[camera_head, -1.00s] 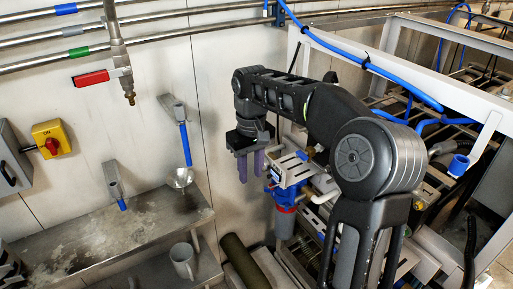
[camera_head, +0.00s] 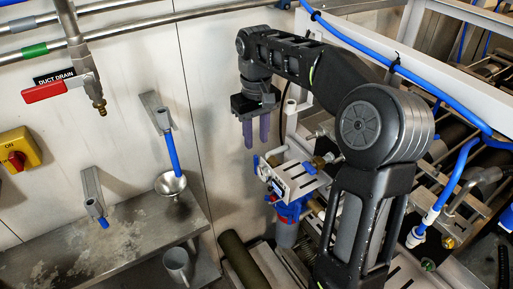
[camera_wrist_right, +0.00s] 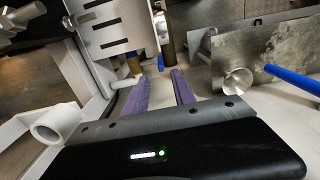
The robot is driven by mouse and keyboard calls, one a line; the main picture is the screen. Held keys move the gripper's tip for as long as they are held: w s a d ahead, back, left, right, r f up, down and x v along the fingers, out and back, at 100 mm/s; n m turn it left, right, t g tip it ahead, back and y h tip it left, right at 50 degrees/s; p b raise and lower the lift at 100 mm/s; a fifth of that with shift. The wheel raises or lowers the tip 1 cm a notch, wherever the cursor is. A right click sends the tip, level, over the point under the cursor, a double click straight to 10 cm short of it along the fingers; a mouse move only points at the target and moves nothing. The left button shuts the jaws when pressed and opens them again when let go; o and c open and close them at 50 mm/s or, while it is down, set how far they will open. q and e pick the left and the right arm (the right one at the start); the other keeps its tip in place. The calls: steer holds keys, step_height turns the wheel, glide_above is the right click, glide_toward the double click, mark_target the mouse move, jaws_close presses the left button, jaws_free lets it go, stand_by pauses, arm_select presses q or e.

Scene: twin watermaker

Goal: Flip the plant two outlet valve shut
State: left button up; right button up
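My right gripper (camera_head: 256,132) points down in front of the wall, above and left of a metal bracket (camera_head: 298,182) with blue and brass fittings. Its two purple fingers are apart and nothing is between them. In the right wrist view the open fingers (camera_wrist_right: 160,80) show a clear gap. The bracket carries a blue-bodied unit (camera_head: 288,210) beneath it and a brass fitting (camera_head: 318,162) at its upper edge. I cannot tell which part is the plant two outlet valve; no label for it is readable. My left gripper is out of view.
A red-handled duct drain valve (camera_head: 45,92) hangs on the wall at left, above a yellow switch (camera_head: 18,150). A white frame (camera_head: 450,45) with blue hoses stands right.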

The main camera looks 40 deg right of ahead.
mark_target(256, 156)
steer(key=shift+s+a+r, duration=0.15)
steer(key=shift+s+a, duration=0.05)
steer(key=shift+w+d+f+b, duration=0.1)
steer(key=shift+f+b, duration=0.2)
steer(key=shift+f, duration=0.1)
step_height(256, 156, down, 5)
steer(key=b, duration=0.3)
steer(key=shift+f+b, duration=0.15)
steer(key=shift+b, duration=0.2)
steer(key=shift+f, duration=0.9)
jaws_close()
